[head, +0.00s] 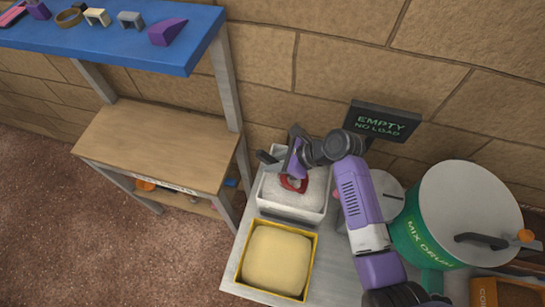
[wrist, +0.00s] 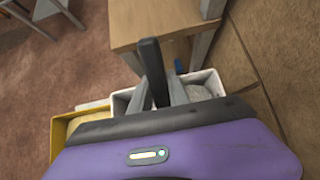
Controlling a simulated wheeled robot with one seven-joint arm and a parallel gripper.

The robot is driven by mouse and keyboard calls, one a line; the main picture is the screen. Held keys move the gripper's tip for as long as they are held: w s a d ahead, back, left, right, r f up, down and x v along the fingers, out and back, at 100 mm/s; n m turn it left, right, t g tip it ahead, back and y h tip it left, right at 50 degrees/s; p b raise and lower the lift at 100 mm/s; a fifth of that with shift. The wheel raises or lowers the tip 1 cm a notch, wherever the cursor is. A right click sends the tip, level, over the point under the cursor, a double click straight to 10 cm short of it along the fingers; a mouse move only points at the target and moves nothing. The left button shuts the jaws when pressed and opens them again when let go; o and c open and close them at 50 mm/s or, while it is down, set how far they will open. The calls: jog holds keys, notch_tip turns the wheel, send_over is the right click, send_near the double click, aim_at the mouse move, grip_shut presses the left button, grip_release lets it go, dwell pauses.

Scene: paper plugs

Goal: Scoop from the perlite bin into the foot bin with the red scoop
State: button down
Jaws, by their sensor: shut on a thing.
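A white bin (head: 322,213) holding pale white grains, which look like perlite, stands on the grey bench; its rim also shows in the wrist view (wrist: 215,76). The red scoop (head: 293,184) is at the grains' surface, mostly hidden by my gripper. My gripper (head: 277,156) is over the bin's back left part, shut on the scoop's dark handle (wrist: 151,62). I cannot see whether the scoop holds grains. A yellow bin (head: 313,262) with pale yellow fill stands in front of the white bin, and also shows in the wrist view (wrist: 60,130). No readable label marks the foot bin.
A green mix drum (head: 411,240) with a white lid stands at right, beside an orange-brown bin (head: 483,290) at the lower right. A black "EMPTY NO LOAD" sign (head: 382,122) is behind. A wooden table (head: 160,145) and blue shelf (head: 120,40) with small parts are at left.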

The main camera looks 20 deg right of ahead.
aim_at(269, 156)
jog(key=s+d, duration=0.2)
jog(key=d, duration=0.1)
jog(key=shift+s+d+f, duration=0.15)
jog(key=shift+s, duration=0.1)
jog(key=a+f+g+h, duration=0.1)
jog(key=w+f+g+h, duration=0.1)
jog(key=shift+w+a+h, duration=0.15)
jog(key=shift+a+h, duration=0.15)
jog(key=shift+a, duration=0.05)
jog(key=shift+w+a, duration=0.45)
jog(key=shift+a, duration=0.15)
jog(key=shift+s+d+r, duration=0.1)
jog(key=shift+s+d, duration=0.5)
jog(key=shift+d, duration=0.2)
jog(key=shift+w+a+r, duration=0.1)
jog(key=shift+r, duration=1.6)
jog(key=shift+w+a+r, duration=0.1)
jog(key=shift+r, duration=1.55)
jog(key=shift+w+a+r+h, duration=0.25)
jog(key=shift+a+r+h, duration=0.1)
jog(key=shift+r, duration=0.2)
jog(key=g+h, duration=0.1)
jog(key=w+a+g+h, duration=0.1)
jog(key=g+h, duration=0.1)
jog(key=shift+w+a, duration=0.1)
jog(key=shift+a, duration=0.2)
